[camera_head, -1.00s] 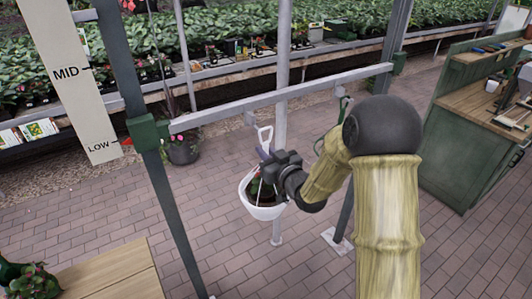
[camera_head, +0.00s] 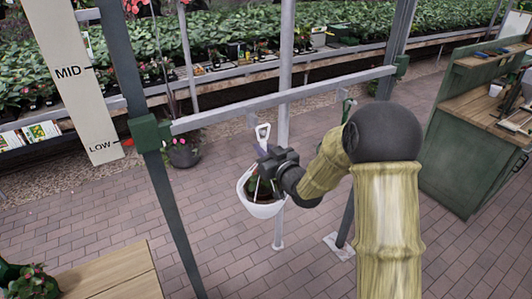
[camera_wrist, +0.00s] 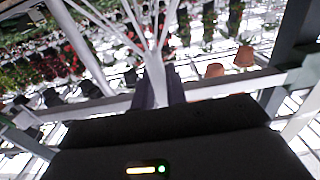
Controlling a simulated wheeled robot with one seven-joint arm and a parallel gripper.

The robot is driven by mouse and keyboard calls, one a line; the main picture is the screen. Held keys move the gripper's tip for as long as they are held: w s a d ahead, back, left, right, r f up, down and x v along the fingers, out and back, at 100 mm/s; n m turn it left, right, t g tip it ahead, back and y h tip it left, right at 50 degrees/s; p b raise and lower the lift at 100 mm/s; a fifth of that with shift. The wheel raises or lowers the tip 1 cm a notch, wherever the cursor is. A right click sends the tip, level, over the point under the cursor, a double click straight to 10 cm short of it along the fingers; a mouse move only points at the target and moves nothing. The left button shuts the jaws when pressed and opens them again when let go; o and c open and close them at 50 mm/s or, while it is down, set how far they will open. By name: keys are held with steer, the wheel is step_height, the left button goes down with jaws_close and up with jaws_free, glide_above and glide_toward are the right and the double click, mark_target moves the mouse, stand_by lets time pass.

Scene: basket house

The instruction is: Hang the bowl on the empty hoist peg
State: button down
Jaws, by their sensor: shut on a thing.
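The white bowl (camera_head: 264,209) hangs by thin straps with dark soil and a green plant inside. A white loop handle (camera_head: 263,131) stands above the straps. My gripper (camera_head: 264,154) is shut on the hanger just below this loop, with the bowl under it and clear of the floor. In the wrist view the pale hanger stem (camera_wrist: 155,75) stands between the dark fingers, with straps fanning out. The grey hoist beam (camera_head: 215,115) crosses behind. A small pale peg (camera_head: 251,118) below the beam looks bare, close above the loop; the depth gap is unclear.
Another beam fitting at right holds a green item (camera_head: 347,108). Dark posts (camera_head: 168,205) flank the frame, and a pale pole (camera_head: 284,70) stands behind the bowl. A wooden table (camera_head: 110,275) is at lower left, a green workbench (camera_head: 465,150) at right. The brick floor between is open.

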steer(key=shift+w+a, duration=0.3)
steer(key=shift+w, duration=0.1)
steer(key=shift+b+x, duration=0.4)
steer(key=shift+x, duration=0.35)
steer(key=shift+w+b, duration=0.1)
steer(key=shift+b, duration=0.3)
steer(key=shift+f+b, duration=0.2)
steer(key=shift+b, duration=0.1)
stand_by(0.3)
steer(key=shift+f+b, duration=0.35)
steer(key=shift+b, duration=0.05)
steer(key=shift+f, duration=0.2)
steer(key=shift+w, duration=0.1)
